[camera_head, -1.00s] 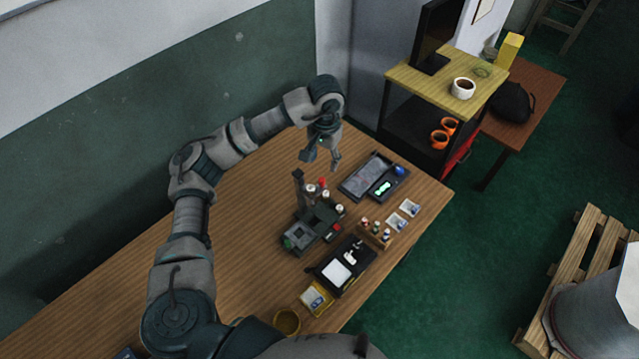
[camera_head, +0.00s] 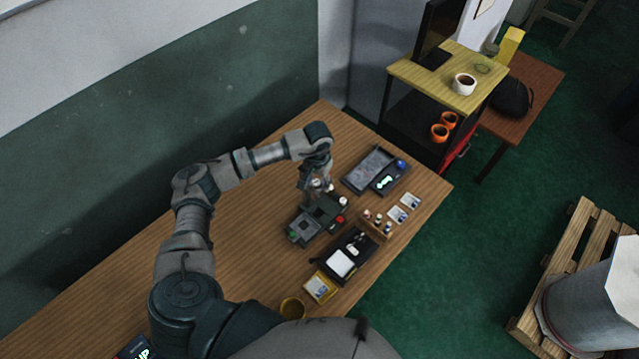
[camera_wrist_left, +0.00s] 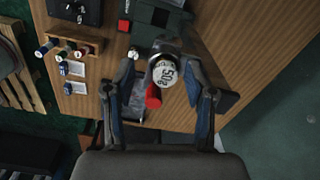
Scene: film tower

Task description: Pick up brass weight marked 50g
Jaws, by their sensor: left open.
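The brass weight (camera_wrist_left: 164,72) shows in the left wrist view as a round pale top with "50g" on it. It lies between the two fingers of my left gripper (camera_wrist_left: 158,80), which is open with space around the weight. A red piece (camera_wrist_left: 153,97) sits just beside the weight. In the head view my left gripper (camera_head: 316,186) is low over the back part of the dark device (camera_head: 318,218) on the table. Its fingers partly hide the small pale-topped pieces there, so I cannot tell the weight apart in that view. My right gripper is not in view.
A dark tray (camera_head: 364,166) lies behind and right of the device on the wooden table (camera_head: 240,250). A small rack of vials (camera_head: 374,228), pale cards (camera_head: 411,201) and a black unit (camera_head: 349,255) sit right and in front.

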